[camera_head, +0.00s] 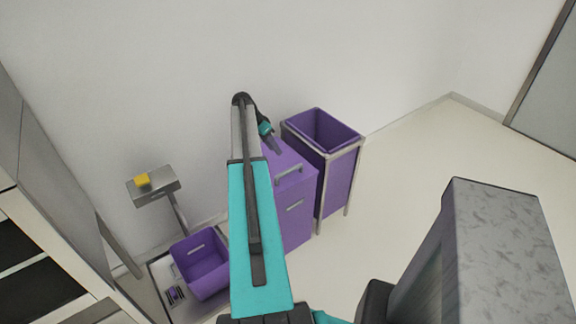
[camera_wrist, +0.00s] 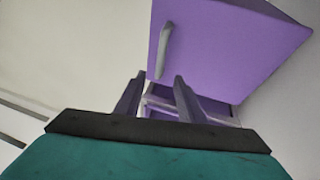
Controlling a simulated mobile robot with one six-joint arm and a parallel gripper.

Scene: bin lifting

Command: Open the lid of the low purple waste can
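The low purple waste can (camera_head: 297,228) stands against the wall, partly hidden behind my arm. Its purple lid (camera_head: 283,156) looks closed in the head view and has a grey bar handle (camera_head: 289,170) near its front edge. A second grey handle is on the can's front.
A taller purple bin (camera_head: 337,185) in a metal frame stands right beside the can. A grey speckled block (camera_head: 500,250) is at front right. Floor on the right is clear.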

